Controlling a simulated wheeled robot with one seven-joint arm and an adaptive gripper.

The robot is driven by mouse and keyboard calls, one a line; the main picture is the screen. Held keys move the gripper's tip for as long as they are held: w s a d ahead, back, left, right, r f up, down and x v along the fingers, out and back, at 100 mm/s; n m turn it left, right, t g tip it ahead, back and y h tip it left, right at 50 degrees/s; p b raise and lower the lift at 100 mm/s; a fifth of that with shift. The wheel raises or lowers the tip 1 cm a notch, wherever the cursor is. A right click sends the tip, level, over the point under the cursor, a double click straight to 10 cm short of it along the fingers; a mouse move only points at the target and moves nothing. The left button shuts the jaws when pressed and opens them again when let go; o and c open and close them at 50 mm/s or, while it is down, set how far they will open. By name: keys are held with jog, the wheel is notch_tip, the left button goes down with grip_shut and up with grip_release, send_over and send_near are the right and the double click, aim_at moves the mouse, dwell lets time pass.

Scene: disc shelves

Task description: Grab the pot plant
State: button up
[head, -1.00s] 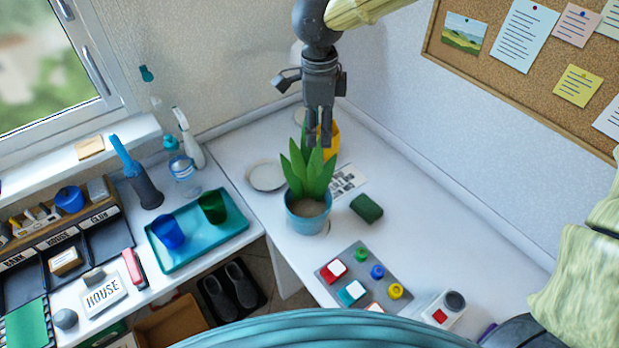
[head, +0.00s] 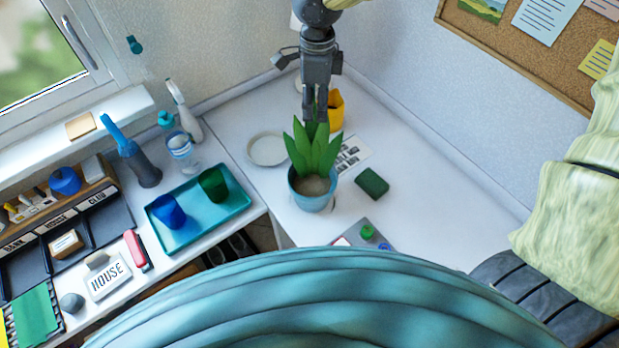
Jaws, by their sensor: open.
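The pot plant (head: 312,187) stands upright on the white table, with pointed green leaves (head: 316,150) in a round blue pot. My gripper (head: 316,118) points down from above, with its fingertips at the upper leaves in the picture. The fingers look slightly apart with nothing held between them. I cannot tell whether the fingertips touch the leaves or are only in line with them.
A yellow container (head: 336,110) stands close behind my gripper. A white plate (head: 267,149) lies left of the plant, and a dark green block (head: 371,183) lies to its right. A teal tray (head: 240,205) with two cups is on the left counter. The table's right side is clear.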

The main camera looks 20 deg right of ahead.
aim_at(315, 117)
jog(key=shift+s+a+f+p, duration=0.1)
jog(key=shift+f+p, duration=0.25)
jog(key=shift+f, duration=0.8)
jog(key=shift+s+f+p, duration=0.1)
jog(key=shift+f+p, duration=0.2)
jog(key=shift+f, duration=0.85)
grip_shut()
jog(key=shift+w, duration=0.1)
